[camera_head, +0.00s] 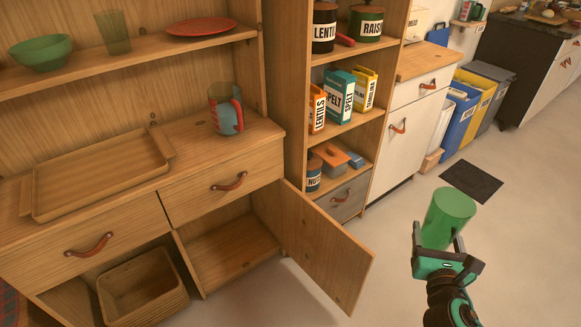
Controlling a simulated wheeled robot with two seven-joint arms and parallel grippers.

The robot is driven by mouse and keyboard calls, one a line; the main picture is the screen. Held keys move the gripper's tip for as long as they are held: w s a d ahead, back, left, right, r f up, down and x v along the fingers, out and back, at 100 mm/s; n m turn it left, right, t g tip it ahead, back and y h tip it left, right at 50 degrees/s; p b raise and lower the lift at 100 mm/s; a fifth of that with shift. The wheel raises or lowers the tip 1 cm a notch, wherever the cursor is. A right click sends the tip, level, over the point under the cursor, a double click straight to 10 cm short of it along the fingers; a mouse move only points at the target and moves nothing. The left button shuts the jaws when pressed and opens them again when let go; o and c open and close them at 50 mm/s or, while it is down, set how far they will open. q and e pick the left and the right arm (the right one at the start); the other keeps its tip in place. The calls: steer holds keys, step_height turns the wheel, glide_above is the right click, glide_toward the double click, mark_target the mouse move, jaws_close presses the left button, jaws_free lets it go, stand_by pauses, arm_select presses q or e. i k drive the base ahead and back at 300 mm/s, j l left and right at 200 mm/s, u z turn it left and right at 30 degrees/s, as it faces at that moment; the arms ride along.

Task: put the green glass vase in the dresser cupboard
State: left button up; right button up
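The green glass vase (450,213) is at the lower right, held up over the floor and slightly tilted. My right gripper (438,240) has a finger on either side of its lower part and appears shut on it. The dresser cupboard (232,251) is at the lower left, below the drawers. Its right compartment looks empty, and its wooden door (325,250) stands open, swung out toward the right. The vase is to the right of this door, apart from it. My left gripper is not in view.
A wicker basket (143,287) fills much of the left compartment. A wooden tray (100,175) and a patterned jug (225,108) stand on the dresser top. A shelf unit with boxes (339,95) stands beside it. Clear floor lies around the vase; a dark mat (471,181) lies behind.

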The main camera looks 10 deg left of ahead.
mark_target(235, 242)
steer(key=u, duration=1.35)
